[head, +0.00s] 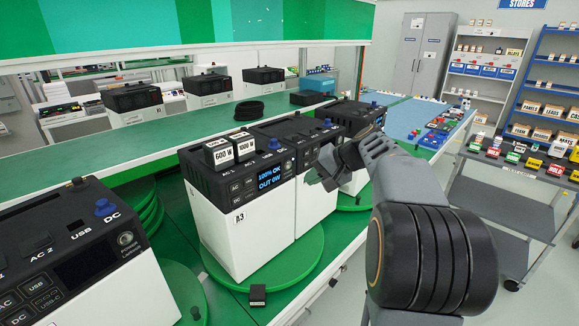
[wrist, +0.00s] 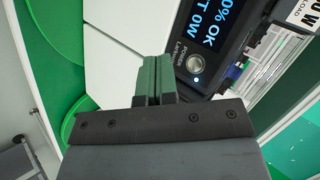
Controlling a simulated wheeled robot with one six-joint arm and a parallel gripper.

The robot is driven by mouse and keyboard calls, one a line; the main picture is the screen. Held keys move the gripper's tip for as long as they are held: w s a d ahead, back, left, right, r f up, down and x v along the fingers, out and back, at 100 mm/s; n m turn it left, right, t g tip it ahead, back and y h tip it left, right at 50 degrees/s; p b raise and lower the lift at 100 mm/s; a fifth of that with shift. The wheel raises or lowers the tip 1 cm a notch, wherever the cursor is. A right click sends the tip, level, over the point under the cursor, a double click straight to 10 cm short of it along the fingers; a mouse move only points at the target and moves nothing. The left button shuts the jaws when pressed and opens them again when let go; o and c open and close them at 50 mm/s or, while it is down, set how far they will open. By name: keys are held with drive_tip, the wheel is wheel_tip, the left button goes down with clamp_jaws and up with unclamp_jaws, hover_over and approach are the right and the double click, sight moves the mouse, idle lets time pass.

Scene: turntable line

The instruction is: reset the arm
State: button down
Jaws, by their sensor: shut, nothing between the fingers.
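My gripper (head: 322,172) is at the end of my arm, in front of the white and black power station marked A3 (head: 245,220). In the wrist view its two green-tipped fingers (wrist: 156,65) are together with nothing between them. They point toward the station's front panel, beside a round button with a small lit light (wrist: 195,65). I cannot tell from these views whether the fingertips touch the station. The station's screen (head: 270,177) reads "100% OK, OUT 0W". My forearm hides part of the bench on the right.
The A3 station stands on a green turntable (head: 290,283), with more stations beside and behind it. Blocks marked 600 W (head: 218,153) and 1000 W (head: 244,146) sit on its top. A small black block (head: 257,295) lies in front. A grey cart (head: 515,205) stands at right.

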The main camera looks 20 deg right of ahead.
idle(0.4)
drive_tip(key=s+f+m+g+h, duration=0.1)
drive_tip(key=s+f+g+h, duration=0.2)
drive_tip(key=f, duration=0.5)
drive_tip(key=s+a+f+n+h, duration=0.2)
drive_tip(key=s+a, duration=0.3)
drive_tip(key=s, duration=0.3)
drive_tip(key=s+a+f+n+h, duration=0.2)
drive_tip(key=s+a+n, duration=0.3)
drive_tip(key=s, duration=0.3)
drive_tip(key=shift+s+a+f, duration=0.3)
drive_tip(key=shift+s+a, duration=0.1)
drive_tip(key=shift+a, duration=0.25)
